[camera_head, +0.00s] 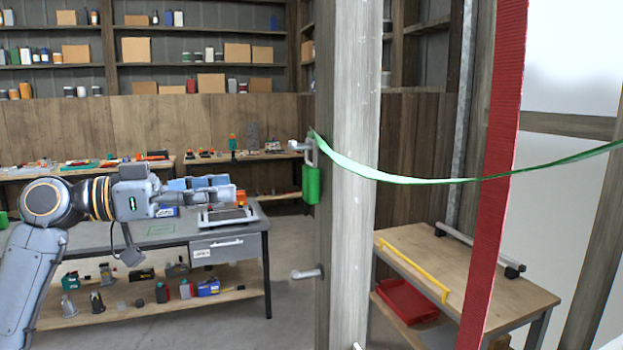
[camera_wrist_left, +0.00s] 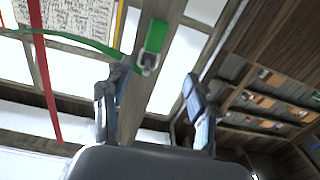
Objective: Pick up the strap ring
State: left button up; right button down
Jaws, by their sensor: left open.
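The strap ring (camera_head: 310,154) is a small metal loop at a peg on the left side of the wooden post. A green block (camera_head: 311,184) hangs below it and a green strap (camera_head: 420,180) runs off to the right. In the left wrist view the ring (camera_wrist_left: 148,65) shows beside the green block (camera_wrist_left: 155,37), in line with the gap between my fingers. My left gripper (camera_head: 228,190) is open and empty, left of the ring and apart from it, pointing toward the post. It also shows in the wrist view (camera_wrist_left: 155,84). My right gripper is not in view.
The wooden post (camera_head: 347,200) stands upright right of the ring, with a lower peg (camera_head: 307,273) on it. A red strap (camera_head: 497,160) hangs at right before a wooden table (camera_head: 465,262). A grey workbench (camera_head: 110,238) stands behind my left arm.

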aim_at(304, 175)
pick_arm(q)
jog(key=shift+m+g, duration=0.3)
jog(key=p+x, duration=0.1)
jog(key=x, duration=0.1)
jog(key=p+x, duration=0.1)
jog(key=x, duration=0.2)
jog(key=s+r+p+x, duration=0.1)
jog(key=x, duration=0.2)
jog(key=shift+d+r+p, duration=0.15)
jog(key=shift+d+p, duration=0.2)
jog(key=shift+d, duration=0.05)
jog(key=p+x, duration=0.4)
jog(key=shift+w+r, duration=0.1)
jog(key=shift+w, duration=0.25)
jog(key=shift+w+d, duration=0.1)
jog(key=shift+d, duration=0.5)
jog(key=shift+f, duration=0.25)
jog(key=shift+a, duration=0.15)
jog(key=c, duration=0.6)
grip_shut()
